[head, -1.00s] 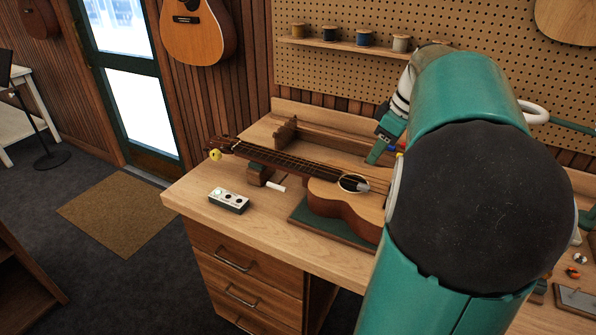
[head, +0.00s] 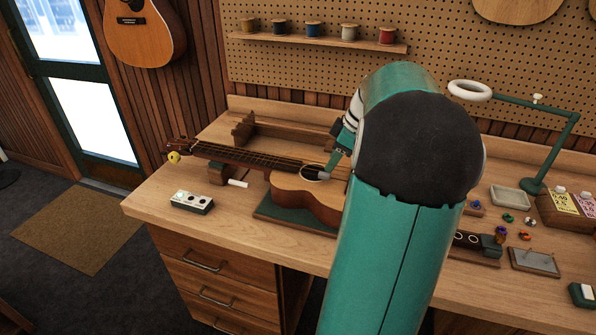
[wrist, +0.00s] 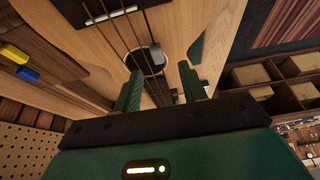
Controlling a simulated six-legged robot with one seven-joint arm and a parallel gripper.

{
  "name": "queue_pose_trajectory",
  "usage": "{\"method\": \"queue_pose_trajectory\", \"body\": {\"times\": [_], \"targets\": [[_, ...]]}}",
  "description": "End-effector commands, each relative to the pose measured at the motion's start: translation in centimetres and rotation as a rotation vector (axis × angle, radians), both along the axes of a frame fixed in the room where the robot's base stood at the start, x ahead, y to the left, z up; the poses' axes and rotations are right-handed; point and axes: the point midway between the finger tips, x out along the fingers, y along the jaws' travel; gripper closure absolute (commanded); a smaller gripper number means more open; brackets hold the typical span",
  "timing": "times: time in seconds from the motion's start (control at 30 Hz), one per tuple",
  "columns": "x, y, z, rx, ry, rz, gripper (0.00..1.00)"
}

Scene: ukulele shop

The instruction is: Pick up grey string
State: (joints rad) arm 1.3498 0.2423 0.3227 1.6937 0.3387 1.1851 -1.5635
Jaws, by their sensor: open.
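A ukulele (head: 300,192) lies on its back on the workbench, neck to the left. It also fills the middle of the wrist view (wrist: 189,30), with dark strings running over its round soundhole. A small grey piece (head: 323,175) sits at the soundhole and shows as a pale grey block in the wrist view (wrist: 157,54); I cannot tell whether it is the grey string. My gripper (head: 332,164) is above the body near the soundhole. In the wrist view its two green fingers (wrist: 162,86) are apart, with nothing held between them. My arm hides the ukulele's right end.
A white-topped control box (head: 192,202) and a white stick (head: 238,183) lie left of the ukulele. A spool shelf (head: 300,39) hangs behind. A lamp (head: 533,185), a grey tray (head: 510,198) and small parts are at right.

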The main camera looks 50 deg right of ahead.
Motion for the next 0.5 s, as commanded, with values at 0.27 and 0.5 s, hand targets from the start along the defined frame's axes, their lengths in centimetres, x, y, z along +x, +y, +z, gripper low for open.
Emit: {"method": "queue_pose_trajectory", "body": {"times": [0.27,0.5], "targets": [[1.8,0.5,-3.4,0.004,0.002,0.006,0.58],[2.4,0.7,-4.7,-0.001,0.0,0.004,0.58]]}}
